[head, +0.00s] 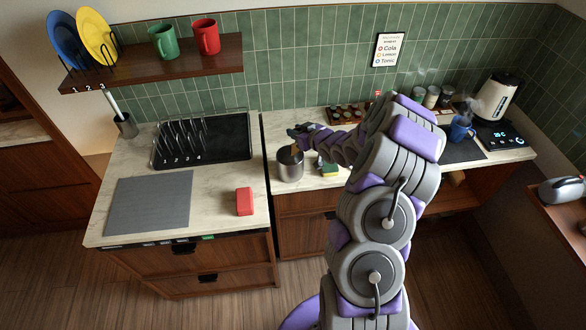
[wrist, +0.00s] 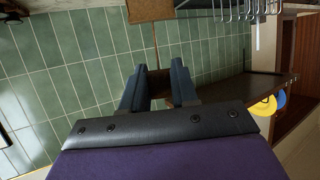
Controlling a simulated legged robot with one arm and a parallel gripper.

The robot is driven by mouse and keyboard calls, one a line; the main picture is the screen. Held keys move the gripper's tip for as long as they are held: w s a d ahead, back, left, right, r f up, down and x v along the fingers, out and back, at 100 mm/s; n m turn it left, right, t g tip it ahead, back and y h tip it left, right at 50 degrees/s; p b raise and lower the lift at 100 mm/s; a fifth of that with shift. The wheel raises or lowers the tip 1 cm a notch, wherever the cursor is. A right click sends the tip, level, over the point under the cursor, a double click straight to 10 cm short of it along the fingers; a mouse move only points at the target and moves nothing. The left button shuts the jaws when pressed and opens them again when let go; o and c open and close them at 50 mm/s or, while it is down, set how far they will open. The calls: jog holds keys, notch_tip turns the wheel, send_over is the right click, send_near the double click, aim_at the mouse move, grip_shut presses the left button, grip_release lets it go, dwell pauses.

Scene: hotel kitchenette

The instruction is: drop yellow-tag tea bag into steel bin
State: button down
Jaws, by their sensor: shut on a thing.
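The steel bin (head: 290,172) stands on the counter just right of the gap between the counter sections. My gripper (head: 295,133) is above the bin's opening. In the head view a small brown patch of the tea bag (head: 295,148) shows at the bin's mouth. I cannot tell whether it is below the rim. The yellow tag is not clearly visible between the fingers.
A sponge (head: 329,170) lies close right of the bin. A red block (head: 245,201) and a plate rack (head: 182,145) are to the left. A wooden tea box (head: 345,115) stands behind my arm. A blue mug (head: 461,128) and kettle (head: 497,97) are at the right.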

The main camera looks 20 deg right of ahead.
jog(key=shift+a+f, duration=0.1)
jog(key=shift+f, duration=0.4)
jog(key=shift+a, duration=0.85)
jog(key=c, duration=1.2)
grip_release()
jog(key=o, duration=0.4)
jog(key=shift+d, duration=0.8)
jog(key=shift+a, duration=0.3)
jog(key=shift+s+a+r, duration=0.1)
jog(key=shift+s+r, duration=0.05)
jog(key=shift+s, duration=0.1)
jog(key=v, duration=1.1)
jog(key=d+v, duration=0.1)
jog(key=v, duration=0.5)
jog(key=shift+w, duration=0.1)
jog(key=shift+f, duration=0.25)
